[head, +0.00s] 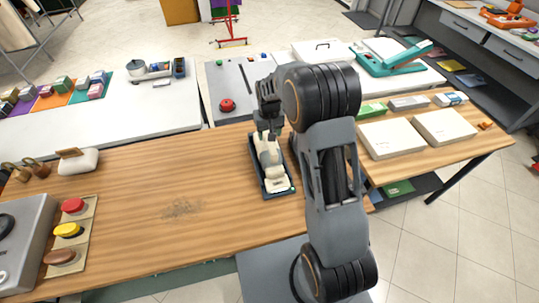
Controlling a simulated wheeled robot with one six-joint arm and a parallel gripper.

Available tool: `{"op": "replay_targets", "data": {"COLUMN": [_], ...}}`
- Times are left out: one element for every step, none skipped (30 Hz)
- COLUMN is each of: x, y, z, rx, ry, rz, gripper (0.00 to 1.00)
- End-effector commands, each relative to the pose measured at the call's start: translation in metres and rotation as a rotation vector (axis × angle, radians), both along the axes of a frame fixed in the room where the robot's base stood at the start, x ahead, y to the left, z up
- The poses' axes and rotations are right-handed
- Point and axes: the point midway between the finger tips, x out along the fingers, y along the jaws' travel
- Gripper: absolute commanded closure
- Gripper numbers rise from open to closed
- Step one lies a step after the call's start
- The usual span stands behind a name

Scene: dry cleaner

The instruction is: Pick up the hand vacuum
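A cream-white appliance (276,178), which looks like the hand vacuum, lies in a narrow dark tray (264,187) on the wooden table. It is lengthwise in the tray, with its far end partly hidden by my gripper. My gripper (268,136) points down over the far end of the appliance, at or just above it. The fingers are small and dark, so I cannot tell whether they are apart, shut or touching it.
My arm hides the table right of the tray. Flat cream boxes (391,139) lie on the right. A red knob (227,105) is on the panel behind. A white item with a wooden handle (78,162) and coloured buttons (68,230) are left.

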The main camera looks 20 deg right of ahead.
Motion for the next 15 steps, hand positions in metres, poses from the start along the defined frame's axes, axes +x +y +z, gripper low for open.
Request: {"op": "replay_targets", "data": {"x": [0.0,-0.001,-0.001,0.0,0.0,0.0,0.0,-0.001,-0.001,-0.001,-0.002,-0.001,-0.002,-0.002,-0.002], "y": [0.0,0.0,0.0,0.0,0.0,0.0,0.0,0.0,-0.001,-0.001,-0.001,-0.001,-0.001,-0.001,-0.001], "z": [-0.005,-0.007,-0.009,-0.011,-0.012,-0.013,-0.014,-0.016,-0.02,-0.023,-0.027,-0.033,-0.037,-0.041,-0.047], "rx": [0.0,0.0,0.0,0.0,0.0,0.0,0.0,0.0,0.0,0.0,0.0,0.0,0.0,0.0,0.0], "ry": [0.002,0.002,0.002,0.001,0.0,0.0,0.0,0.002,0.003,0.003,0.004,0.004,0.005,0.004,0.003], "rz": [0.0,0.0,0.0,-0.001,-0.001,-0.001,-0.001,-0.001,-0.001,-0.001,-0.001,-0.001,-0.001,-0.001,-0.001], "gripper": [0.43,0.43,0.43,0.43,0.43,0.43,0.43,0.43,0.43,0.43,0.43,0.43,0.43,0.43,0.43]}}
